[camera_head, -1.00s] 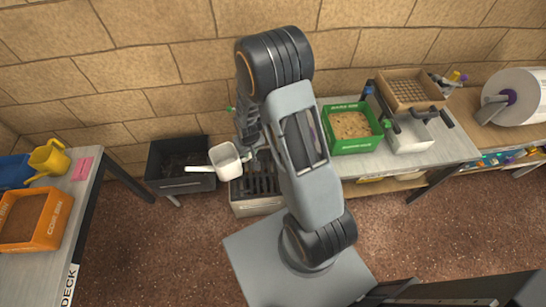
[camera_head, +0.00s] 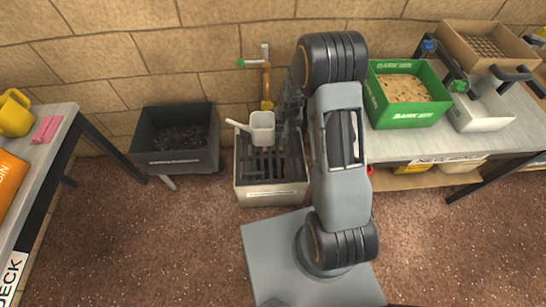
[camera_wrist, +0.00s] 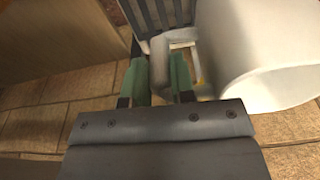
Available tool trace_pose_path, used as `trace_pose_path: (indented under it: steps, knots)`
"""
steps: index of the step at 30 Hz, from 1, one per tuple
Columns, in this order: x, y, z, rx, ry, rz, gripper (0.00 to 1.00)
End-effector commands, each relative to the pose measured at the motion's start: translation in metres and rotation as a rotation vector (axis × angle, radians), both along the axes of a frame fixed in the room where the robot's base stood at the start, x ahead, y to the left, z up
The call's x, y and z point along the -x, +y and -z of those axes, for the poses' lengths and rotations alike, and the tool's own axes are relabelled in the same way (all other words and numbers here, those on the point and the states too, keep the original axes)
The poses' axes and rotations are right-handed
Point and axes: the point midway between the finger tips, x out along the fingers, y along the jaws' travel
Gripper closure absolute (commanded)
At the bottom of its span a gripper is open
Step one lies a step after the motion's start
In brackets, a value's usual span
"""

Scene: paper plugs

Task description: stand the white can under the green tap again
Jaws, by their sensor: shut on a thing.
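The white can (camera_head: 262,129), open at the top with a spout toward the left, is upright over the back part of the slatted basin (camera_head: 271,198). The tap (camera_head: 266,85), a brass pipe with a green knob (camera_head: 241,62), is on the wall just behind and above the can. My gripper (camera_head: 284,122) is at the can's right side and shut on its handle. In the wrist view, the green fingertips (camera_wrist: 166,77) close on the handle, with the can's white body (camera_wrist: 268,48) at right. I cannot tell whether the can touches the slats.
A black bin (camera_head: 178,161) stands left of the basin. A left table holds a yellow can (camera_head: 14,114) and a pink card (camera_head: 46,130). A right bench holds a green box (camera_head: 405,118) and a cardboard tray (camera_head: 487,45). The brick wall is close behind.

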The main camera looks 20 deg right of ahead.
Motion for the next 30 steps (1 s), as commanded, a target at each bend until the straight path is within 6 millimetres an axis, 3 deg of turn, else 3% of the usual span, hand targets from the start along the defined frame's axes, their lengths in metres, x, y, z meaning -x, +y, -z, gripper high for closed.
trace_pose_path:
  steps: [1,3,8,15,24,30]
  knots:
    - [-0.006,-0.004,0.024,0.000,-0.003,0.030,1.00]
    - [-0.013,-0.008,0.034,0.000,-0.004,0.078,1.00]
    - [-0.026,-0.016,0.047,-0.002,0.001,0.200,1.00]
    - [-0.031,-0.020,0.048,-0.007,0.014,0.327,1.00]
    - [-0.030,-0.020,0.095,-0.007,0.018,0.335,1.00]
    - [-0.030,-0.020,0.110,-0.007,0.016,0.334,1.00]
